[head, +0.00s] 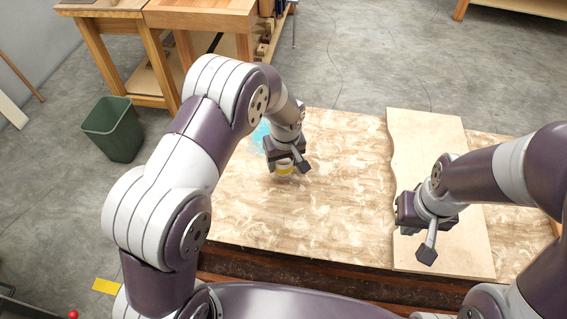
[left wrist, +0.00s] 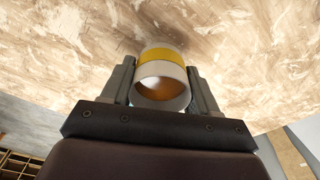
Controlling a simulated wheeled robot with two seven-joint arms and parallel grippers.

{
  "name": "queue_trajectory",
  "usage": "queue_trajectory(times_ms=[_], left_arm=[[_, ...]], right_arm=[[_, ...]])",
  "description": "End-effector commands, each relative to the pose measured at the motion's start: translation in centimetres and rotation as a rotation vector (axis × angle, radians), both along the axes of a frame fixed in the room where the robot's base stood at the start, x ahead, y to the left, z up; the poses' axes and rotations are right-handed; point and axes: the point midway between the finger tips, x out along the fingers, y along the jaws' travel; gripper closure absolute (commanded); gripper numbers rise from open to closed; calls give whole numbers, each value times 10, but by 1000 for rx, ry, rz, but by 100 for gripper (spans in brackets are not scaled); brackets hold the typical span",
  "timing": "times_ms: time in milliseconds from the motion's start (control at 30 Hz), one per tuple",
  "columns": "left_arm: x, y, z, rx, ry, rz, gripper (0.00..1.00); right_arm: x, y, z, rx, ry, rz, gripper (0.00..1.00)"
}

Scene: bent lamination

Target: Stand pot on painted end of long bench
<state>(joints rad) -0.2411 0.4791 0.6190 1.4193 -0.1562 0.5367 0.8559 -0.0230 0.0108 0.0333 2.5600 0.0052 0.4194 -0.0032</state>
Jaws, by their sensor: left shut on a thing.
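The pot (head: 284,170) is a small white cylinder with a yellow band. It also shows in the left wrist view (left wrist: 162,75), with its open mouth toward the camera. My left gripper (head: 288,164) is shut on it, one finger on each side. I cannot tell if the pot touches the bench below. The long bench (head: 330,205) has a mottled tan top. Its painted end shows as a light blue patch (head: 261,136) at the left, partly hidden behind my left gripper. My right gripper (head: 418,232) is over the pale board; its jaw opening is unclear.
A pale wavy-edged board (head: 460,235) lies across the right part of the bench. A green bin (head: 113,130) stands on the floor at left. A wooden workbench (head: 200,14) stands behind. The bench top between my grippers is clear.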

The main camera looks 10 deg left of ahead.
Motion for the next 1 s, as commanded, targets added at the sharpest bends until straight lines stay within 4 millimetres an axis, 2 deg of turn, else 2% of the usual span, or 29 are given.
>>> queue_trajectory(times_ms=[133, 467, 500, 533, 833, 933, 1000], left_arm=[[-1, 0, -23, 0, 2, -1, 72], [-1, -1, -28, 0, 1, 0, 73], [-1, -1, -27, 0, 1, 0, 28], [-1, -1, -26, 0, 1, 0, 18], [0, -1, -24, 0, 1, 0, 16], [0, -1, -15, -1, -3, 0, 16], [-2, -2, 0, -1, -4, 0, 16]], right_arm=[[0, 0, 4, 0, 0, 0, 100], [0, 0, -1, 0, 0, 0, 100], [0, 0, 1, 0, 0, 0, 100], [0, 0, 1, 0, 0, 0, 100], [0, 0, 3, 0, 0, 0, 100], [0, 0, 2, 0, 0, 0, 100], [0, 0, 0, 0, 0, 0, 100]])
